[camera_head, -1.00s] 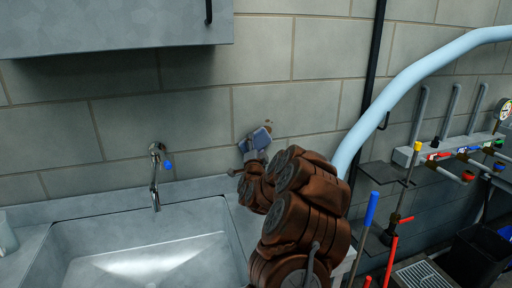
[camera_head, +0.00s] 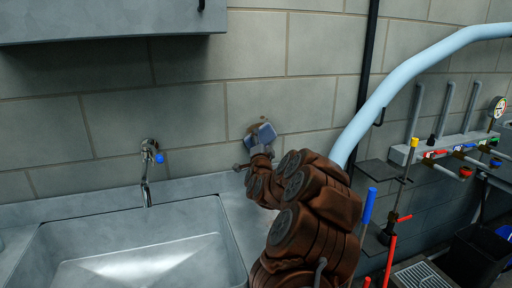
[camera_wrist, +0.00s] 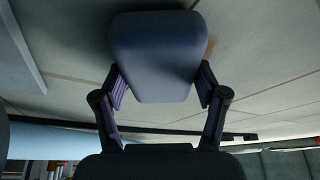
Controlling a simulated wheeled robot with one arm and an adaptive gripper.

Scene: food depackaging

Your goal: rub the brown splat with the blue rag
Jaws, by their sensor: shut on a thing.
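The blue rag (camera_head: 264,134) is a pad-like block at the wall above the sink's right end. My gripper (camera_head: 259,149) is shut on its lower end. In the wrist view my gripper (camera_wrist: 160,88) has one dark finger on each side of the rag (camera_wrist: 155,50), which points toward the wall. The brown splat (camera_head: 253,127) is on the wall behind the rag, showing at its upper left edge. A faint brownish patch (camera_wrist: 210,46) shows beside the rag in the wrist view. The rag hides the rest. Contact with the wall cannot be told for certain.
A metal sink (camera_head: 150,262) with a tap (camera_head: 147,172) lies to the left below. A grey cabinet (camera_head: 110,20) hangs at upper left. A thick light-blue pipe (camera_head: 400,88) and a valve manifold (camera_head: 450,150) are to the right. The wall around the rag is bare.

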